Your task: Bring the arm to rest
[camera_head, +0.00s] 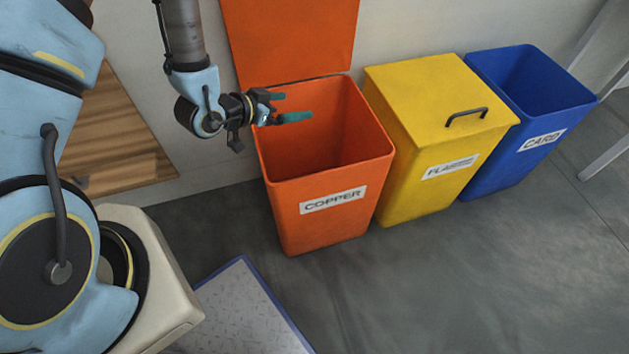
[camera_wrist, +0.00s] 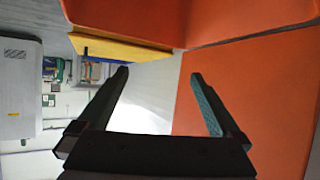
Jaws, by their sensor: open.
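My gripper (camera_head: 296,107) is at the upper left of the orange bin's opening in the head view. Its fingers point right, over the bin's rear left part. In the wrist view my gripper (camera_wrist: 165,92) has its two fingers spread apart, with nothing between them. The orange bin (camera_head: 330,215) is labelled COPPER and its lid (camera_head: 290,40) stands raised behind it. The visible inside of the bin looks empty. Orange surfaces of the bin or its lid fill the right of the wrist view.
A yellow bin (camera_head: 425,125) labelled PLASTIC, lid shut with a dark handle, stands right of the orange bin. Beyond it stands an open blue bin (camera_head: 510,150) labelled CARD. A wooden board (camera_head: 115,135) is at the left.

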